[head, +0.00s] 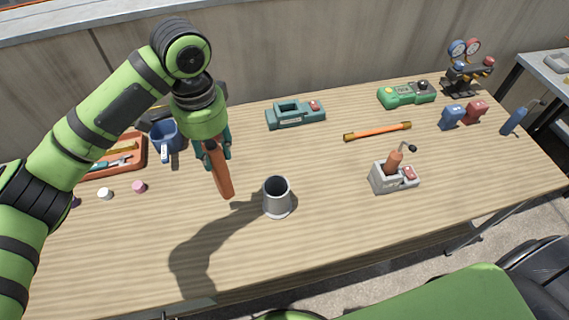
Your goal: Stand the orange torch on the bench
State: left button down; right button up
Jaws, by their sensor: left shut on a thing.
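My left gripper (216,150) is shut on a long orange thing (222,178), which looks like the orange torch. The torch hangs nearly upright, slightly tilted, with its lower end to the left of a grey metal cup (278,198). It appears to be held above the bench (330,235); its upper part is hidden by the gripper. My right gripper is not in view.
An orange tray (129,168) and a blue mug (165,137) stand at the left. A teal device (295,114), an orange rod (377,131) and a grey holder (393,181) with a brown-orange handled tool lie right. The front middle is clear.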

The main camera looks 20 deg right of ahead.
pick_arm(q)
jog(key=shift+d, duration=0.15)
jog(key=shift+w+a+f, duration=0.1)
jog(key=shift+a, duration=0.25)
jog(key=s+a+f+p, duration=0.2)
jog(key=a+f+p, duration=0.2)
jog(key=a+f, duration=0.7)
jog(key=shift+s, duration=0.2)
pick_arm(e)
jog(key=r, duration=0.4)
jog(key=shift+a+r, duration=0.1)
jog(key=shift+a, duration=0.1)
pick_arm(q)
jog(key=shift+a+f, duration=0.1)
jog(key=c, duration=0.9)
grip_release()
jog(key=shift+o, duration=0.2)
